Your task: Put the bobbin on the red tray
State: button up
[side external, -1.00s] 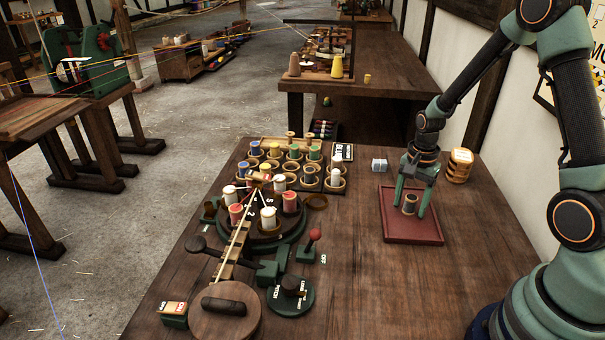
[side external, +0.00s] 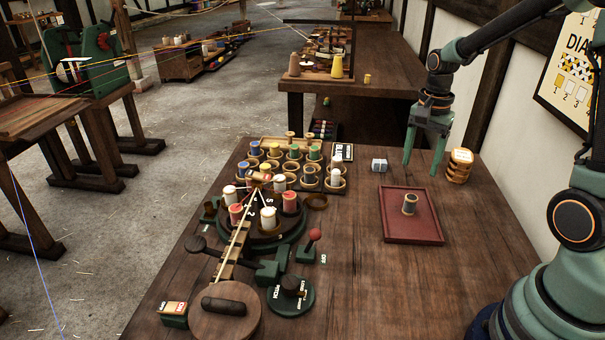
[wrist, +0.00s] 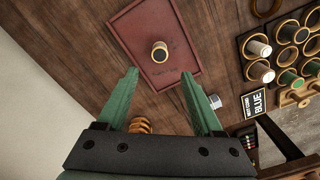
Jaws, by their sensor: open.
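The bobbin (side external: 409,204) is a small brown spool with a greyish band, standing upright on the red tray. The red tray (side external: 395,231) lies flat on the right part of the workbench. In the wrist view the bobbin (wrist: 160,52) stands on the tray (wrist: 139,27), ahead of the fingertips and apart from them. My gripper (side external: 424,165) is open and empty, raised above the bench behind the tray. In the wrist view its two green fingers (wrist: 160,73) are spread wide with nothing between them.
A small white-grey block (side external: 379,165) and a stack of orange-brown rings (side external: 459,165) stand behind the tray. A rack of bobbins (side external: 296,166) and a round bobbin turntable (side external: 262,222) with levers stand left. Bare bench lies between turntable and tray.

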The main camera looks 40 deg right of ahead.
jog(key=s+a+r+n+t, duration=0.2)
jog(key=s+a+r+n, duration=0.1)
jog(key=a+r+n, duration=0.2)
jog(key=s+a+r+n+t, duration=0.3)
jog(key=a+r+n, duration=0.3)
jog(key=a+n, duration=0.3)
jog(key=shift+s+a+n+t, duration=0.2)
jog(key=shift+s+n+t, duration=0.1)
jog(key=shift+n, duration=0.5)
